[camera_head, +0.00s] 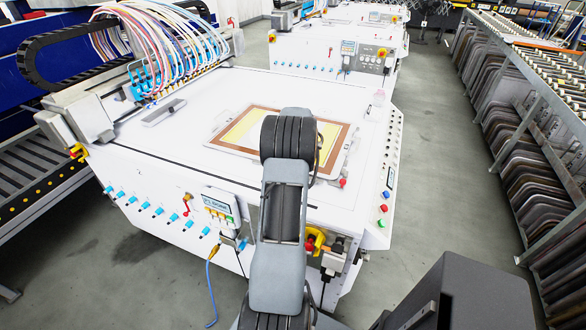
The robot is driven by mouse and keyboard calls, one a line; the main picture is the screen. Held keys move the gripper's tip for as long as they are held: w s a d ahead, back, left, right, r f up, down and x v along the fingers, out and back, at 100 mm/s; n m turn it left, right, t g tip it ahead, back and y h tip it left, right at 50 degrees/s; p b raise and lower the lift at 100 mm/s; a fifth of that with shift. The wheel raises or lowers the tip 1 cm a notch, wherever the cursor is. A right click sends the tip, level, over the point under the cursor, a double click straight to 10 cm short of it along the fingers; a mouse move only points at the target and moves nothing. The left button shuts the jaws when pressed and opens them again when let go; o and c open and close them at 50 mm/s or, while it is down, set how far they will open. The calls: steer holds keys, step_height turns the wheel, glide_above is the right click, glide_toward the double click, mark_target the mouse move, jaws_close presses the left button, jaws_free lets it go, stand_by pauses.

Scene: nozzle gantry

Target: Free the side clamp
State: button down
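The white machine table (330,95) fills the middle of the view. A flat frame with a brown border (228,138) and a yellow centre lies on it, partly hidden by my arm. A small metal fitting with a red knob (343,183) sits at the frame's front right corner. It may be the side clamp, but I cannot tell, nor whether it is closed. A yellow and red fitting (316,241) is on the table's front side, beside my arm. My arm rises in front of the table. My gripper does not show; the arm's upper links hide what lies behind them.
The nozzle gantry (75,105), with many coloured hoses, spans the table's left side. A control box (218,205) and blue fittings line the front side. A blue hose (209,285) hangs to the floor. A rack of panels (535,150) stands right, beyond a clear aisle (440,150).

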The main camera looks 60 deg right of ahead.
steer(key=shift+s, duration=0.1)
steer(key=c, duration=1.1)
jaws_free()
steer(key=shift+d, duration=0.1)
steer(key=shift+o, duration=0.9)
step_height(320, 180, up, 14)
steer(key=shift+b, duration=0.35)
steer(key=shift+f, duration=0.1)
